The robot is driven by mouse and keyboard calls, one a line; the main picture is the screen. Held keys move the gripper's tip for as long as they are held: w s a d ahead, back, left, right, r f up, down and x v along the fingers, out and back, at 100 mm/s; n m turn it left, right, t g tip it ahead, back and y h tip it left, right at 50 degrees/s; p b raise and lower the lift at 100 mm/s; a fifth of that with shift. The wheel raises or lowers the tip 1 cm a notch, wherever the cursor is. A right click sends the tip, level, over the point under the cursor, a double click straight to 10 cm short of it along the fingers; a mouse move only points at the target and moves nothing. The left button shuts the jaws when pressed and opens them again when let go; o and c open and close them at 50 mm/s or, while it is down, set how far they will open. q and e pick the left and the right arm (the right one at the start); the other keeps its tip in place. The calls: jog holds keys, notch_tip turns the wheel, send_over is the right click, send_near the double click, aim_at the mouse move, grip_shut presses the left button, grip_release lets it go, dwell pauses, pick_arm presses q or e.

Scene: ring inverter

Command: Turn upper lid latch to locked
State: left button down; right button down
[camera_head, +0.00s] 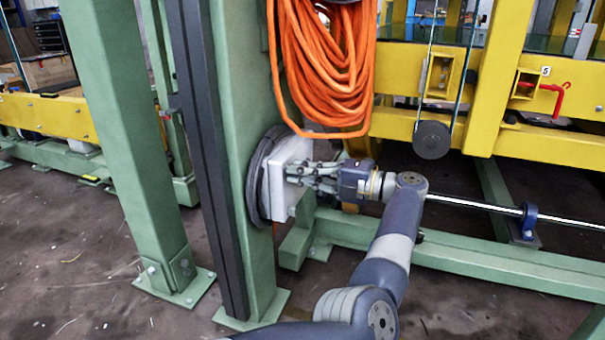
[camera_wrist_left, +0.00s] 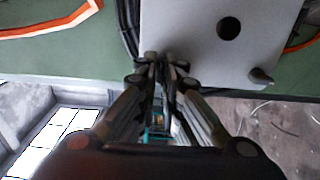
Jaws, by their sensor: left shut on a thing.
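A white box (camera_head: 281,182) is fixed to the side of a green post, with dark cable coiled behind it. It shows as a grey-white lid (camera_wrist_left: 190,35) with a round dark hole in the left wrist view. One small latch (camera_wrist_left: 261,77) shows at the lid's lower right corner there. My left gripper (camera_head: 290,173) reaches the box's face from the right. In the left wrist view its fingers (camera_wrist_left: 162,62) are closed together at the lid's lower left corner. They hold a small part, apparently the upper lid latch, which they mostly hide. My right gripper is not in view.
An orange cable coil (camera_head: 325,70) hangs on the post just above the box. The green post (camera_head: 238,90) stands behind the box. A yellow frame (camera_head: 490,100) and a long metal shaft (camera_head: 480,207) lie to the right.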

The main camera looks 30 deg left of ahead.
pick_arm(q)
jog(key=c, duration=1.7)
grip_release()
jog(key=shift+v, duration=3.75)
